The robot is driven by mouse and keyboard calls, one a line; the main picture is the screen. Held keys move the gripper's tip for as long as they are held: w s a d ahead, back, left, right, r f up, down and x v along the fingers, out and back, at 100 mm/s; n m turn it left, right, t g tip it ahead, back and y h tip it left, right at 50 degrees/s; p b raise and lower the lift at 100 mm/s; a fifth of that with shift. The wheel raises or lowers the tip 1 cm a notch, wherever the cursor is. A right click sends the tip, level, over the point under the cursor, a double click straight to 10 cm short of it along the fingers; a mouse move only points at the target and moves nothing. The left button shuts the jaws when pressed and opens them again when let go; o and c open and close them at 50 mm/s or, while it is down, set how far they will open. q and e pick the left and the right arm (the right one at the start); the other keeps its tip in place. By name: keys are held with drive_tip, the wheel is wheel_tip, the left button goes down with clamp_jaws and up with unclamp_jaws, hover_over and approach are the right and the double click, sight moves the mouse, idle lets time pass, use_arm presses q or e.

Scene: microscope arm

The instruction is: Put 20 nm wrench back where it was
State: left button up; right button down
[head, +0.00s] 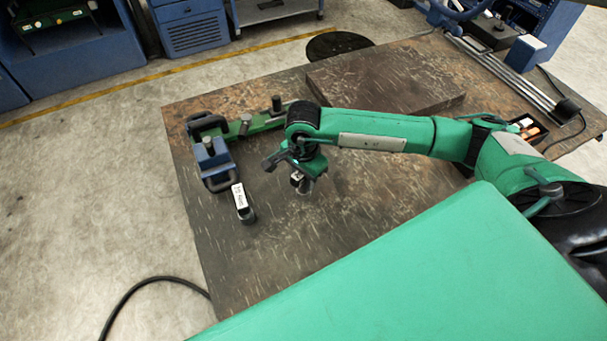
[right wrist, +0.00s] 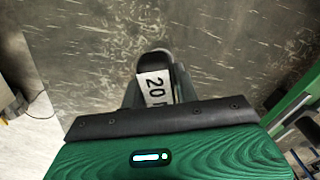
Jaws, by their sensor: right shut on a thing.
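My right gripper (head: 299,181) points down over the dark table, left of the table's middle. In the right wrist view, it is shut on the 20 nm wrench (right wrist: 154,86), which shows a rounded dark end and a white label starting with "20". Its far part is hidden by my gripper. In the head view the held wrench is mostly hidden and too small to make out clearly. A separate dark piece with a white label (head: 240,197) lies to the left of the gripper; its text is too small to read. My left gripper is not in view.
A green bar (head: 262,123) with a blue clamp-like part (head: 212,160) stands on the table's left side. A flat raised plate (head: 385,84) lies at the back. A small black box with coloured items (head: 528,129) is at the right. Table in front of the gripper is bare.

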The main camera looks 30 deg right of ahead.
drive_tip(key=shift+f, duration=0.1)
drive_tip(key=shift+f, duration=0.1)
drive_tip(key=c, duration=1.1)
unclamp_jaws()
drive_tip(key=shift+o, duration=0.2)
drive_tip(key=shift+w+r, duration=0.1)
drive_tip(key=shift+r, duration=0.3)
wheel_tip(320, 180, up, 11)
drive_tip(key=b, duration=0.3)
drive_tip(key=shift+f, duration=0.15)
drive_tip(key=shift+r, duration=0.4)
